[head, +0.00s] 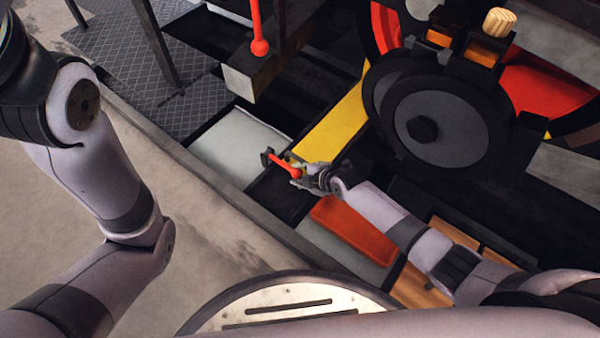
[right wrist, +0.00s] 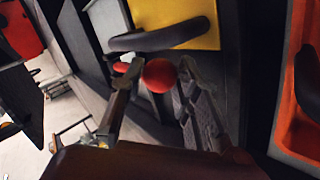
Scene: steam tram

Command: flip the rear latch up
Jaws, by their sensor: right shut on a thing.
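A small red latch handle (head: 283,164) with a round knob sits near the middle of the head view, at the end of the yellow panel. I take it for the rear latch. My right gripper (head: 298,171) is at the knob. In the right wrist view the red knob (right wrist: 160,75) lies between the two fingers of this gripper (right wrist: 158,82), which is shut on it. The latch's base is partly hidden by the fingers. My left arm shows at the left of the head view, but its gripper is out of the frame.
A red lever (head: 259,30) with a ball end stands above the latch. The yellow panel (head: 335,125), a large dark wheel-like disc (head: 437,125) and an orange-red tray (head: 352,229) are close to my right arm. Clear floor (head: 215,225) lies to the left.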

